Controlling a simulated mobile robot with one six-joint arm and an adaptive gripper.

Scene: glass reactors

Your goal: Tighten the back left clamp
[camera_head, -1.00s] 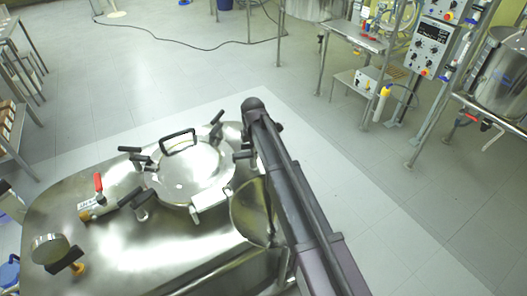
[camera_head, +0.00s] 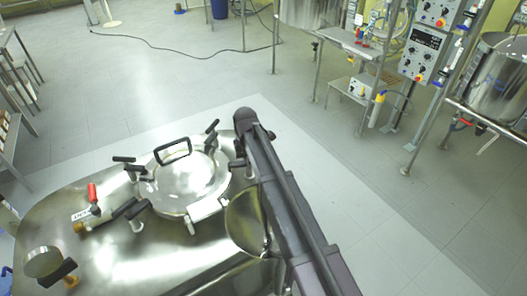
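A steel tank (camera_head: 150,262) with a round, shiny lid (camera_head: 185,180) fills the lower left. The lid lies closed and has a black loop handle (camera_head: 173,150) at its back. Black-handled clamps sit around the rim. The back left clamp (camera_head: 125,160) has its handle pointing out to the left; how tight it is cannot be told. A back right clamp (camera_head: 212,127) and a front left clamp (camera_head: 137,210) also show. My dark arm runs up from the bottom right, with its upper end beside the lid's right edge. My gripper cannot be made out.
A red-handled valve (camera_head: 93,195) and a round gauge (camera_head: 43,262) stand on the tank's left part. My arm covers part of the tank's right side. A control panel (camera_head: 425,50) and another steel vessel (camera_head: 495,75) stand at the right.

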